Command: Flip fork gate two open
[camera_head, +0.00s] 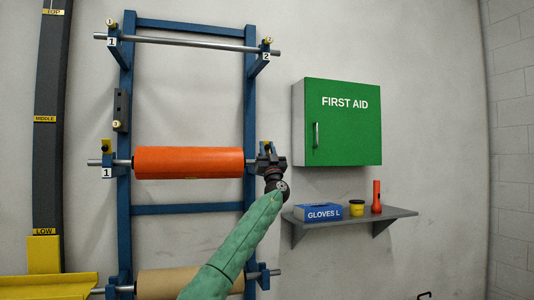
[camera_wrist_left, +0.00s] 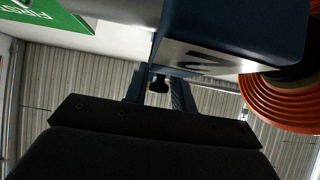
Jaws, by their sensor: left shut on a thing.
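Fork gate two (camera_head: 267,147) is at the right end of the middle bar on the blue rack. Only a small yellow part of it shows above my left gripper (camera_head: 268,160). The gripper is shut on it, its dark jaws covering most of the fork there. In the left wrist view, the blue fork block with the label 2 (camera_wrist_left: 198,56) fills the upper right, and a small dark knob (camera_wrist_left: 158,84) shows below it. The exact grip is hidden. My right gripper is not in view.
An orange roll (camera_head: 188,163) hangs on the middle bar, left of the gripper. A brown roll (camera_head: 160,283) is below. A green first aid box (camera_head: 345,122) and a shelf (camera_head: 385,216) with gloves, a yellow tub and a red torch are close on the right.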

